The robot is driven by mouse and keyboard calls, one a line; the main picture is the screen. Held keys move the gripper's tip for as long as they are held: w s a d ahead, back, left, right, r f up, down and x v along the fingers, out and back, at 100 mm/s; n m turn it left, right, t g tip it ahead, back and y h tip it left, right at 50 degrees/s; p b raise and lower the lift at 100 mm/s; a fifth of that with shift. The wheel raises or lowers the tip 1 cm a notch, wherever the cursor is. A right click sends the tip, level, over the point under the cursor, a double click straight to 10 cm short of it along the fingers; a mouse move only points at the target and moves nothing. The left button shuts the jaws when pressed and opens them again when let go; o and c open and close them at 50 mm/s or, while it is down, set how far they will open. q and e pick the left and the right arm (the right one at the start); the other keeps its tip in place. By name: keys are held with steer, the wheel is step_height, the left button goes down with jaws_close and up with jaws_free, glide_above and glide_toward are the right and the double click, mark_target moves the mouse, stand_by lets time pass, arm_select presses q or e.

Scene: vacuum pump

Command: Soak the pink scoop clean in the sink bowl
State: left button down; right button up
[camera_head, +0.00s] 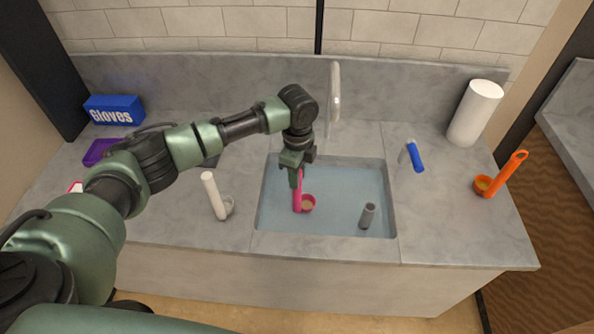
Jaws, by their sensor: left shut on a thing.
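The pink scoop (298,196) is in the sink bowl (347,174), left of the bowl's middle, with its handle pointing up. Its round cup (308,203) is low in the bluish water and holds something tan. My left gripper (296,180) is shut on the upper part of the handle, above the bowl. The fingertips partly hide the handle. My right gripper is not in view.
A grey cylinder (367,216) stands in the bowl at right. The faucet (335,95) rises behind it. A white-handled scoop (214,196) is left of the bowl. A blue-handled object (415,157), an orange scoop (506,174) and a paper roll (475,113) are at right. A gloves box (114,110) is at far left.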

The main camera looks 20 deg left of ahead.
arm_select(q)
steer(key=shift+f+b, duration=0.9)
steer(key=shift+f, duration=1.55)
steer(key=shift+r, duration=0.1)
stand_by(1.6)
step_height(320, 180, up, 14)
steer(key=p, duration=1.4)
stand_by(0.3)
